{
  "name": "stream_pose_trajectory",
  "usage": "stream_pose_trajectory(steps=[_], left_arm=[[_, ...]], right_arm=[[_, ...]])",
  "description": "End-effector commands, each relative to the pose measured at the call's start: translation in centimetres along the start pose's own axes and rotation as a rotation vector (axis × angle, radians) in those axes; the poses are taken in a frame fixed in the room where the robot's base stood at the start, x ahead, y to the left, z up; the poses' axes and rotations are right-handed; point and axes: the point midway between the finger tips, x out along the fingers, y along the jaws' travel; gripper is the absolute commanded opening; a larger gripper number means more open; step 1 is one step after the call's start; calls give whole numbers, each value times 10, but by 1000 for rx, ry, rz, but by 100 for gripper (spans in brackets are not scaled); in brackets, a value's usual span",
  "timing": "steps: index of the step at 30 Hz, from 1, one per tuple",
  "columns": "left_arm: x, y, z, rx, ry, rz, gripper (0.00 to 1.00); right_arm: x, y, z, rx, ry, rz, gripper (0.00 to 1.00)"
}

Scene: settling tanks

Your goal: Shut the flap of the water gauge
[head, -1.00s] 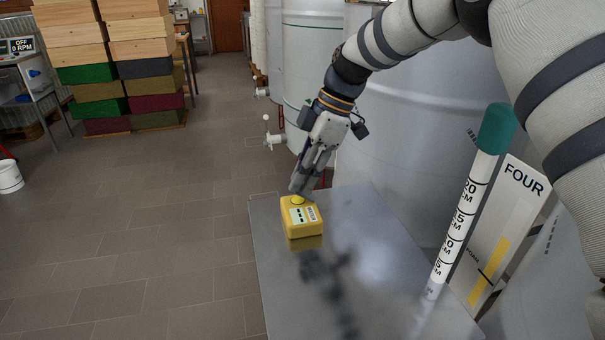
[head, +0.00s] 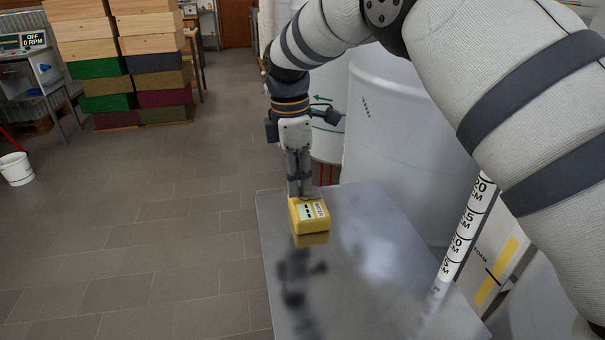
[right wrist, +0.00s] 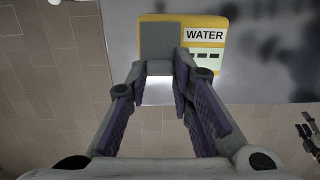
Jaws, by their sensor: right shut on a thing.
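The water gauge (head: 311,216) is a yellow box on the grey metal table (head: 385,270) in the head view. The right wrist view shows its yellow case (right wrist: 210,20) with a WATER label and dark marks on a pale panel. My right gripper (head: 303,191) points down onto the gauge's back top edge. Its fingertips (right wrist: 161,66) close on a grey piece (right wrist: 160,42) in front of the case, seemingly the flap; how far it stands open is unclear. At the wrist view's right edge, a part with purple pads is probably my left gripper (right wrist: 307,138); its jaws are too small to judge.
A white dip tube (head: 466,235) with a centimetre scale stands at the table's right, before a board with a yellow strip (head: 497,270). Pale tanks (head: 395,150) rise behind the table. Stacked coloured boxes (head: 160,85) stand back left; the tiled floor left of the table is clear.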

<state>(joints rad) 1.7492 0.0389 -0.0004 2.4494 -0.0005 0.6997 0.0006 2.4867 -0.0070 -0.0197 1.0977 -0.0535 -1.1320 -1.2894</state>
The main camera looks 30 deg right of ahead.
Motion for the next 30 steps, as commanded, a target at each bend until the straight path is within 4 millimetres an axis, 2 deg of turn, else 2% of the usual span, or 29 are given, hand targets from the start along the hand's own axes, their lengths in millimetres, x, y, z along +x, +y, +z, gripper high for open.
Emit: stream_pose_trajectory(steps=[1, 12, 29, 30], left_arm=[[4, 0, 2, 0, -10, -1, 48], [14, 0, 7, 1, -37, -2, 48], [15, 0, 8, 1, -40, -2, 48], [15, 0, 8, 1, -40, -2, 48]], right_arm=[[5, 0, -2, -3, -35, -4, 0], [12, 0, -9, -1, -192, -4, 0], [12, 0, -9, 0, -221, -3, 0], [12, 0, -9, 0, -221, -3, 28]])
